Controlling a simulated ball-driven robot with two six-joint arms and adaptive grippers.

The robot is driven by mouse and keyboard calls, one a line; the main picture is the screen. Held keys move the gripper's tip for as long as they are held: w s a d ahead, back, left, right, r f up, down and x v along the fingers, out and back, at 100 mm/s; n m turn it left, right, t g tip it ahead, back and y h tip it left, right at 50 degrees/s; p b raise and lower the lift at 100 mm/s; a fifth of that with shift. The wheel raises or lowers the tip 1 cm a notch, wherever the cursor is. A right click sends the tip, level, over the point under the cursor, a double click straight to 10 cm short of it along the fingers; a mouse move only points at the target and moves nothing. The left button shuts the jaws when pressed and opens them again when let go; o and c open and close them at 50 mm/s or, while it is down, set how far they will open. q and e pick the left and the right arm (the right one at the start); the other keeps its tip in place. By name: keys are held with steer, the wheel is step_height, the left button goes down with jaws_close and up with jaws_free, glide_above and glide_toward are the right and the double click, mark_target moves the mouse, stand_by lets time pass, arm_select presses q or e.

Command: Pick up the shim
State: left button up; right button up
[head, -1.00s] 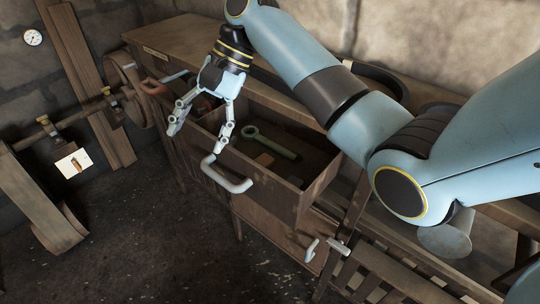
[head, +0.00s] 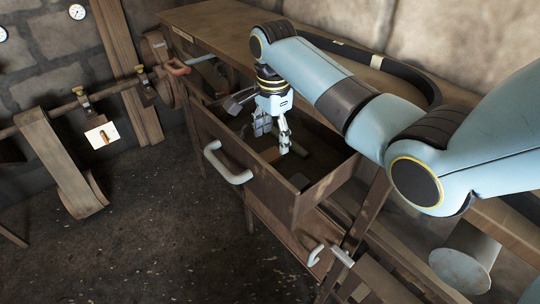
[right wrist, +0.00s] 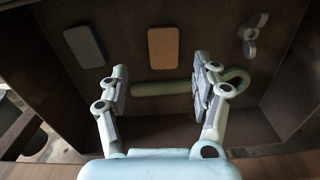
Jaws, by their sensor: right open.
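Two flat rounded plates lie in the open drawer in the right wrist view, an orange-brown plate (right wrist: 163,47) and a dark grey plate (right wrist: 84,46). I cannot tell for certain which is the shim. My right gripper (head: 272,140) points down into the drawer, open and empty. In the right wrist view its fingers (right wrist: 160,88) stand apart, with the plates beyond the fingertips and a green wrench (right wrist: 165,88) crossing between them. My left gripper is out of view.
The wooden drawer (head: 270,183) has walls around the gripper and a pale handle (head: 228,167) in front. A winged metal part (right wrist: 252,38) lies in the drawer's far right in the wrist view. The workbench top (head: 225,25) carries a black belt (head: 400,75).

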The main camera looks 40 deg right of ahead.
mark_target(271, 154)
steer(key=shift+f, duration=0.45)
steer(key=f, duration=0.4)
steer(key=shift+w+a+f, duration=0.1)
steer(key=shift+w+f, duration=0.1)
steer(key=shift+w, duration=0.05)
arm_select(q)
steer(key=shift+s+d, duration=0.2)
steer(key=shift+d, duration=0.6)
arm_select(e)
steer(key=shift+c, duration=0.2)
steer(key=c, duration=0.7)
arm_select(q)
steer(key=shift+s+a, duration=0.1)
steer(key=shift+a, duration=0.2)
arm_select(e)
jaws_close()
